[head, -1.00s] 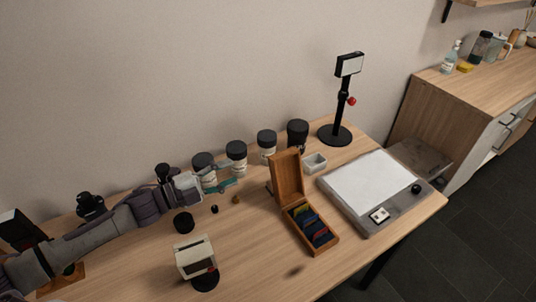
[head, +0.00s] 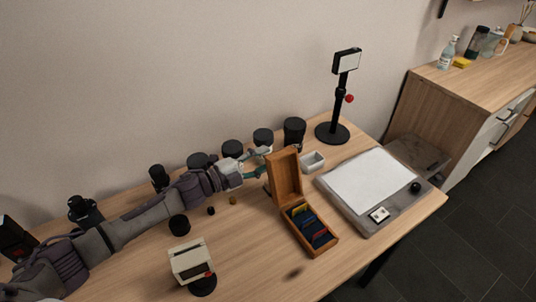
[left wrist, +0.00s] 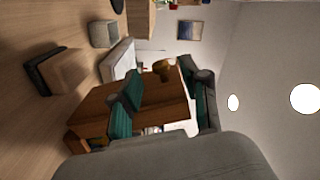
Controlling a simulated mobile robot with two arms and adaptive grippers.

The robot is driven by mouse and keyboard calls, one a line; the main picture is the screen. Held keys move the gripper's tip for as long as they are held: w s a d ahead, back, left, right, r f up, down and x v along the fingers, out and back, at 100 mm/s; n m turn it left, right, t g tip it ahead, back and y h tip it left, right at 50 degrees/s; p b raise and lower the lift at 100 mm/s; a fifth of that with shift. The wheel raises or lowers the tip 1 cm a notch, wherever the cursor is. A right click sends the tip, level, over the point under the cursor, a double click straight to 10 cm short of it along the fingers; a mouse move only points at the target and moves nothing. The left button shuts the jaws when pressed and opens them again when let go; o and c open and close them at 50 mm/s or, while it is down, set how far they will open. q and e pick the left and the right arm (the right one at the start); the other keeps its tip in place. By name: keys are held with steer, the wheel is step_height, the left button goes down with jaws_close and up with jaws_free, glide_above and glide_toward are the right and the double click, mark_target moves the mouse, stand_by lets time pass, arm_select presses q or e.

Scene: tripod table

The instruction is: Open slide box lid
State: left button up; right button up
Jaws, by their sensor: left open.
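The wooden slide box (head: 325,245) stands on the table with its lid (head: 287,178) raised upright at the back end. Coloured slides stand in its base (head: 312,226). My left gripper (head: 260,166) is open just left of the raised lid, partly hidden at its far edge. In the left wrist view, the teal-padded fingers (left wrist: 163,98) are spread with the brown wood of the box (left wrist: 165,112) showing between and beyond them. I cannot tell whether a finger touches the lid. My right gripper is not in view.
A small white tray (head: 312,163) and a light pad (head: 370,184) are right of the box. Black-capped jars (head: 294,132) line the back. A black stand (head: 334,131) is behind. A cream slide device (head: 190,261) stands front left.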

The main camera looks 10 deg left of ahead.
arm_select(q)
steer(key=shift+x, duration=1.1)
jaws_close()
steer(key=shift+s, duration=0.1)
